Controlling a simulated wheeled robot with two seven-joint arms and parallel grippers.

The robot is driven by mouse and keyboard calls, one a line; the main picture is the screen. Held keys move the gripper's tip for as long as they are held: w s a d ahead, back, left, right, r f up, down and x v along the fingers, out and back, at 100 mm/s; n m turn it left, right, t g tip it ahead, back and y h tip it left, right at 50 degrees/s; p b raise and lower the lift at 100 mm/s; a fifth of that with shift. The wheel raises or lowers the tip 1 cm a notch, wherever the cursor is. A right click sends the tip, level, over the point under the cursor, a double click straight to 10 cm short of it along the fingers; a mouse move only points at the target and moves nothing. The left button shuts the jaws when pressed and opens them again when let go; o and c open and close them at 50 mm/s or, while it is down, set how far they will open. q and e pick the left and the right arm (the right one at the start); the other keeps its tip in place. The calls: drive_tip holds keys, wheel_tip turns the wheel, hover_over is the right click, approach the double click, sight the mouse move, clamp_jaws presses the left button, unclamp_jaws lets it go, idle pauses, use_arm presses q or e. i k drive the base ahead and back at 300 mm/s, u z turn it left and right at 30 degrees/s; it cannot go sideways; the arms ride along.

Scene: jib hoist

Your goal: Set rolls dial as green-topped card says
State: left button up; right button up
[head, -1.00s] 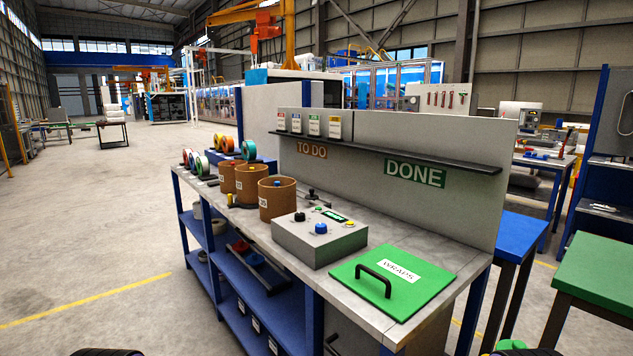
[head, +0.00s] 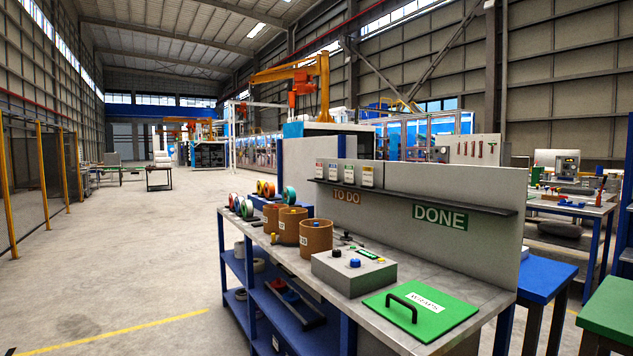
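A grey control box (head: 353,271) sits on the workbench (head: 445,273). Neither of my grippers is in view.
A green WRAPS lid or board (head: 421,306) with a black handle lies at the bench's front end. Brown tubs (head: 316,236) and coloured tape rolls (head: 290,196) stand farther back. A blue table (head: 545,274) is to the right. The floor at left is open.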

sight(355, 262)
drive_tip(key=u, duration=0.45)
drive_tip(key=i, duration=1.4)
drive_tip(key=z, duration=1.25)
drive_tip(key=k, duration=0.35)
drive_tip(key=u, duration=1.1)
drive_tip(key=i, duration=0.6)
drive_tip(key=z, duration=0.55)
